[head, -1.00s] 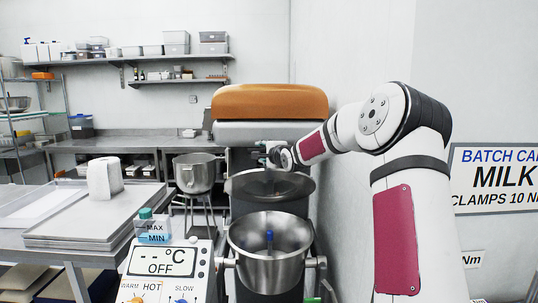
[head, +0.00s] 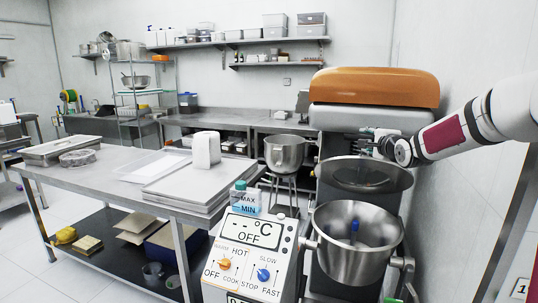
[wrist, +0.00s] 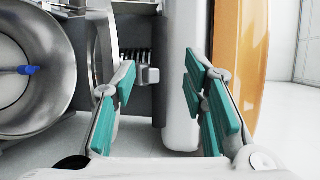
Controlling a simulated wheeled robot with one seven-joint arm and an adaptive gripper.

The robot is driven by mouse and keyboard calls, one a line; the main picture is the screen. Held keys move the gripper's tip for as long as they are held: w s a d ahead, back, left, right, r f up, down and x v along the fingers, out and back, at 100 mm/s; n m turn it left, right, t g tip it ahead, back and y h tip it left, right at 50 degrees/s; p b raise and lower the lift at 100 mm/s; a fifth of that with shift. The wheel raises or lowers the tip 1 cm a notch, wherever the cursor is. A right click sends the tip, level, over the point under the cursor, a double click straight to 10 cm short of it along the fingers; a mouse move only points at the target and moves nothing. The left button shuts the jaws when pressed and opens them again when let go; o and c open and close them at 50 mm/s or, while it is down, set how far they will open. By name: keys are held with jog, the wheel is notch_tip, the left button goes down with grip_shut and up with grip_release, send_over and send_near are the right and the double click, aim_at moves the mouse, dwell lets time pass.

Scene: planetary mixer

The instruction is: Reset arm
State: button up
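My gripper (wrist: 162,105) is open and empty in the wrist view, its green-padded fingers spread apart with the mixer's grey column and metal parts behind them. In the head view my arm reaches in from the right, and my gripper (head: 366,143) is beside the mixer head, above the raised round guard (head: 368,178). The planetary mixer has an orange-topped head (head: 375,87) and a steel bowl (head: 355,258) below, with a blue-tipped part (head: 354,227) inside. The bowl (wrist: 25,85) lies at the left of the wrist view. Whether the fingers touch the mixer cannot be told.
A control panel (head: 245,258) reading OFF stands left of the bowl. A steel table (head: 110,160) with trays and a white paper roll (head: 206,149) is further left. A pot (head: 285,152) on a stand is behind. A wall is close on the right.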

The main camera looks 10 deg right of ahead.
jog(key=s+a+n+g, duration=0.3)
jog(key=s+a+n, duration=0.25)
jog(key=a, duration=0.35)
jog(key=s+a+n+g, duration=0.2)
jog(key=s+a+n, duration=0.2)
jog(key=s+a, duration=0.45)
jog(key=s+a+f+n+g+y, duration=0.1)
jog(key=s+a+f+n+g, duration=0.1)
jog(key=s, duration=0.8)
jog(key=s+a+f+n+g+y, duration=0.1)
jog(key=s+a+n, duration=0.4)
jog(key=s, duration=0.5)
jog(key=s+a+f+n+g+y, duration=0.1)
jog(key=s+a+f+n+g, duration=0.1)
jog(key=s+a, duration=0.4)
jog(key=s+f+n, duration=0.1)
jog(key=s+n, duration=0.1)
jog(key=s, duration=0.2)
jog(key=shift+s+a+f+g, duration=0.2)
jog(key=shift+a+g, duration=0.1)
jog(key=shift+a, duration=0.1)
jog(key=shift+n, duration=0.25)
